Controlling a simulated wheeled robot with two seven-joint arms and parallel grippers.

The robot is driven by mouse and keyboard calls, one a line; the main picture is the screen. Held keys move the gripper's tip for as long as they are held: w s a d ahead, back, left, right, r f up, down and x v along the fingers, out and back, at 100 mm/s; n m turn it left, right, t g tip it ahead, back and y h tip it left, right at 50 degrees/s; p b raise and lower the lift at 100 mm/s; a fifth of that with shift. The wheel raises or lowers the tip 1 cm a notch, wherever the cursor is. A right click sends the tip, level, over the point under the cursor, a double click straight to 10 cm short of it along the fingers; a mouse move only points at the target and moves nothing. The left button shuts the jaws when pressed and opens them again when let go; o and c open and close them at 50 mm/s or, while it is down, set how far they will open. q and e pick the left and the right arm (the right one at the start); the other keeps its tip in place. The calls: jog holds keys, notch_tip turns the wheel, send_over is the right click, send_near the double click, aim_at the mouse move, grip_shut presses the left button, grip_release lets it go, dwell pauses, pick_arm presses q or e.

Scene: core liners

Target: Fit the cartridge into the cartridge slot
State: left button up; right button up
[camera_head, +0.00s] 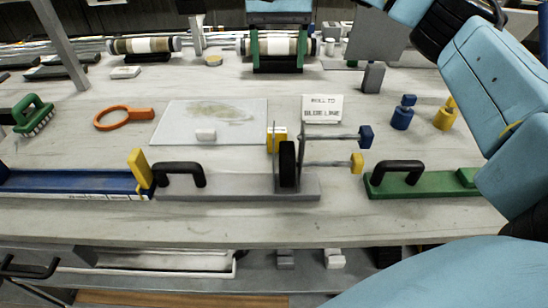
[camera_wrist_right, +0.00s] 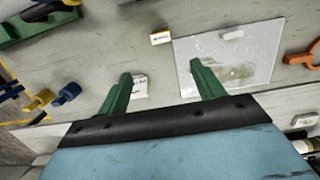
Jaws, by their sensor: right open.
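My right gripper (camera_head: 279,60) hangs fingers down at the back of the bench, its two green fingers apart. In the right wrist view (camera_wrist_right: 161,69) nothing is held between them. A small yellow block with a pale face (camera_head: 277,135) may be the cartridge; it sits behind the upright fixture, partly hidden, and shows in the wrist view (camera_wrist_right: 160,38) beyond the fingertips, apart from them. I cannot pick out the cartridge slot for certain; the grey base (camera_head: 235,187) carries thin upright plates, a black disc (camera_head: 287,165) and two rods with blue and yellow knobs. My left gripper is not in view.
A white sign card (camera_head: 322,108) lies near a pale tray (camera_head: 170,128) with a small white block (camera_head: 205,134). A blue rail (camera_head: 70,181) and a green base (camera_head: 430,186) flank the grey base. A core roll (camera_head: 143,45) lies at the back left.

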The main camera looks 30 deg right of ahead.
jog(key=b, duration=0.4)
send_near(277, 130)
jog(key=r, duration=0.1)
notch_tip(277, 130, down, 8)
jog(key=b, duration=0.3)
jog(key=shift+s+d+r, duration=0.1)
jog(key=shift+d+r, duration=0.1)
jog(key=shift+r, duration=0.05)
jog(key=shift+s+a+f+b, duration=0.1)
jog(key=shift+f+b, duration=0.1)
jog(key=shift+f, duration=0.35)
jog(key=shift+s+a+f+b, duration=0.1)
jog(key=shift+f+b, duration=0.1)
jog(key=shift+f, duration=0.3)
jog(key=f, duration=0.2)
jog(key=f+b, duration=0.1)
jog(key=shift+s+a, duration=0.25)
jog(key=shift+s, duration=0.05)
jog(key=shift+f, duration=0.45)
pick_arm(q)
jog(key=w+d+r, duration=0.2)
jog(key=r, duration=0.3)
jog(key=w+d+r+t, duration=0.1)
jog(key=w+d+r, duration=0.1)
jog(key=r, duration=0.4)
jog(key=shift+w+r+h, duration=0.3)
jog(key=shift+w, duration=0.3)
pick_arm(e)
jog(key=shift+c, duration=0.2)
jog(key=c, duration=1.1)
